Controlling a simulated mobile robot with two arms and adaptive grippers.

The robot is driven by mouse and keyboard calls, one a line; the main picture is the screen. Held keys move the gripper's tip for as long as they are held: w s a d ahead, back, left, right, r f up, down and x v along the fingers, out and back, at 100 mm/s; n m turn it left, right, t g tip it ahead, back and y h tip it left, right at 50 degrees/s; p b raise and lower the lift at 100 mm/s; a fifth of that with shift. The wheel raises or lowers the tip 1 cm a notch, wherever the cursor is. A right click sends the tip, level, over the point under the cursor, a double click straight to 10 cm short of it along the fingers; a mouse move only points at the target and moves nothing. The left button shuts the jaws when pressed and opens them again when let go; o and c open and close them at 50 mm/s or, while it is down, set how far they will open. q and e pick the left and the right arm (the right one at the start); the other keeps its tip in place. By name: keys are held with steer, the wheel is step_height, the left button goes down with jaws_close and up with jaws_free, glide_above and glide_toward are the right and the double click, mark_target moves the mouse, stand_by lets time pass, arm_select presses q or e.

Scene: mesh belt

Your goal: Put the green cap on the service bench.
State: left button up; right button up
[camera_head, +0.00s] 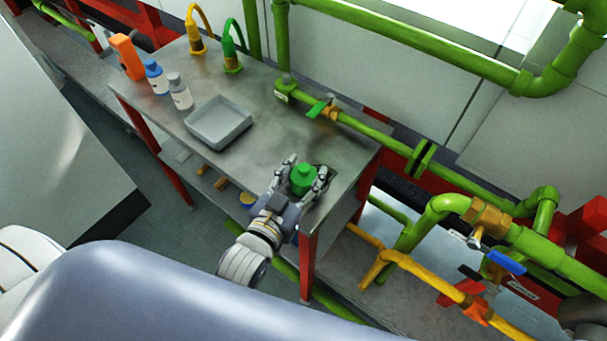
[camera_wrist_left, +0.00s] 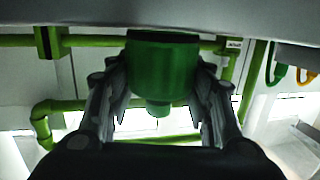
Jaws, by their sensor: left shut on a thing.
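The green cap (camera_head: 303,180) is between the fingers of my left gripper (camera_head: 305,184), over the near right corner of the steel service bench (camera_head: 283,130). In the left wrist view the green cap (camera_wrist_left: 162,68) sits between the two fingers of the left gripper (camera_wrist_left: 160,95), which is shut on it. Whether the cap touches the bench top is unclear. My right gripper is in neither view.
A grey tray (camera_head: 218,122), a white bottle (camera_head: 180,92), a blue-capped bottle (camera_head: 156,78) and an orange item (camera_head: 127,57) stand on the left of the bench. Yellow (camera_head: 196,30) and green (camera_head: 231,50) hooked items stand behind. Green pipes (camera_head: 390,148) run along the back edge.

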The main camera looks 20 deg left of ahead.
arm_select(q)
steer(key=o, duration=1.1)
steer(key=shift+f, duration=0.1)
steer(key=shift+c, duration=0.2)
steer(key=shift+s, duration=0.1)
steer(key=b+v, duration=0.1)
steer(key=v, duration=1)
steer(key=shift+s+r+b, duration=0.25)
steer(key=shift+s+b, duration=0.1)
steer(key=shift+s, duration=0.05)
